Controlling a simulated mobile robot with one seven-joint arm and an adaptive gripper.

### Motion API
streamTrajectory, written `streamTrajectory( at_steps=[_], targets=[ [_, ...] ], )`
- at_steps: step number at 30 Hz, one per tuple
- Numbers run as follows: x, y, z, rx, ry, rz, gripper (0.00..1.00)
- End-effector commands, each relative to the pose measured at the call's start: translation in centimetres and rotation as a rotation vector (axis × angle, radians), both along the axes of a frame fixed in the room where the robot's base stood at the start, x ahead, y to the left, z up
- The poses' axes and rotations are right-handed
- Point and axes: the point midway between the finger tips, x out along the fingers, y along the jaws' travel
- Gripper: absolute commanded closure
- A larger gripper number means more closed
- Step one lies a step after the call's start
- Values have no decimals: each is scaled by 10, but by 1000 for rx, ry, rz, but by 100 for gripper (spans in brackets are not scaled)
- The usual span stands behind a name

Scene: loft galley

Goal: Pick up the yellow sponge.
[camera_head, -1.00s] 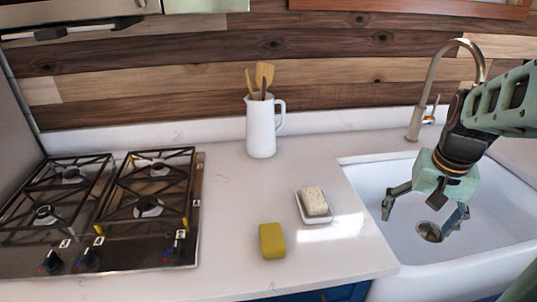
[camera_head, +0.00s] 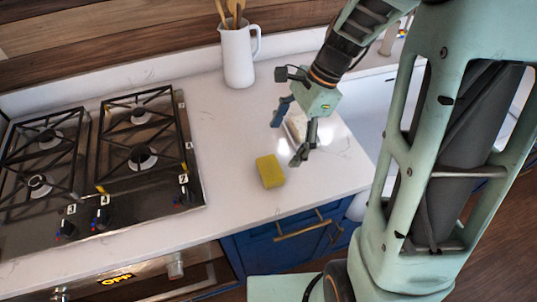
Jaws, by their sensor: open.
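The yellow sponge (camera_head: 270,171) lies flat on the white countertop (camera_head: 228,190), to the right of the stove and near the counter's front edge. My gripper (camera_head: 286,145) is open and empty, with its fingers spread above the counter, just above and right of the sponge in the picture. It does not appear to touch the sponge. The sponge is fully in view.
A gas stove (camera_head: 100,150) is at the left. A white pitcher (camera_head: 238,55) with wooden utensils stands at the back. A white dish (camera_head: 297,125) is partly hidden behind my gripper. The sink (camera_head: 362,125) lies right, mostly behind my arm.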

Motion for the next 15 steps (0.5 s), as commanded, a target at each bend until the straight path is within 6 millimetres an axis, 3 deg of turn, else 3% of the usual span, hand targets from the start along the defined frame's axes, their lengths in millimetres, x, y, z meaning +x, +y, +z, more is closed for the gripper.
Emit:
streamTrajectory(
  at_steps=[6,15],
  targets=[
    [-5,14,-34,1,6,-3,16],
    [-9,24,-58,0,5,0,16]
  ],
)
